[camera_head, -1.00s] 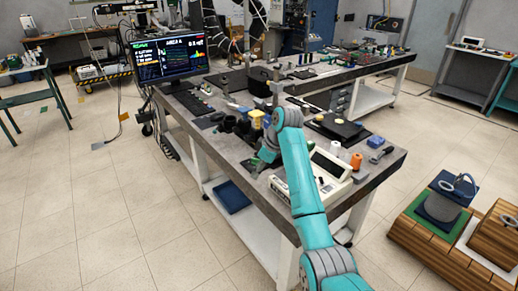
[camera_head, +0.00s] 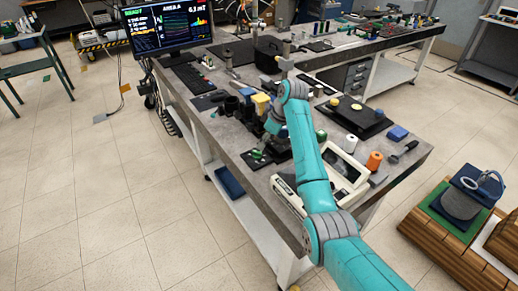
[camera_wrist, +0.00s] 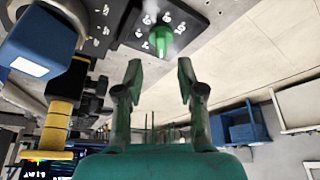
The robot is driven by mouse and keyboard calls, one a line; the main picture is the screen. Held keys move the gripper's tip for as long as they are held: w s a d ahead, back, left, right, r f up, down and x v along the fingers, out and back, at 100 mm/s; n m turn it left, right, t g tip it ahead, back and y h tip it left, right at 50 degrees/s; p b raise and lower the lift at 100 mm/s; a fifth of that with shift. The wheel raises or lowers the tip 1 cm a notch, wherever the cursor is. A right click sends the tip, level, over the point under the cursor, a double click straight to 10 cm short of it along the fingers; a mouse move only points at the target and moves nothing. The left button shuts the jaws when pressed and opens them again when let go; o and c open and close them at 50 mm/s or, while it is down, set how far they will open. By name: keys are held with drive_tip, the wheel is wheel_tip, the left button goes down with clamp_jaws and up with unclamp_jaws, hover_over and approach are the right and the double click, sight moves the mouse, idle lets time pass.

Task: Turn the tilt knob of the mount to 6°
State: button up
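A green knob (camera_wrist: 160,38) stands on a dark plate with white markings (camera_wrist: 190,18) in the wrist view. In the head view the small dark plate (camera_head: 257,158) with green on it lies near the table's front edge. My gripper (camera_wrist: 160,72) is open and empty. Its two fingers point towards the knob, one on each side of its line, with a gap between fingertips and knob.
A blue block with a white label (camera_wrist: 38,58) and a yellow part (camera_wrist: 60,122) stand close on the left in the wrist view. A white instrument (camera_head: 340,172), an orange spool (camera_head: 374,161) and a monitor (camera_head: 166,25) are on the bench.

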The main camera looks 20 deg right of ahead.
sight(257, 152)
drive_tip(key=x, duration=0.5)
drive_tip(key=shift+a+f, duration=0.15)
drive_tip(key=shift+f, duration=0.15)
clamp_jaws()
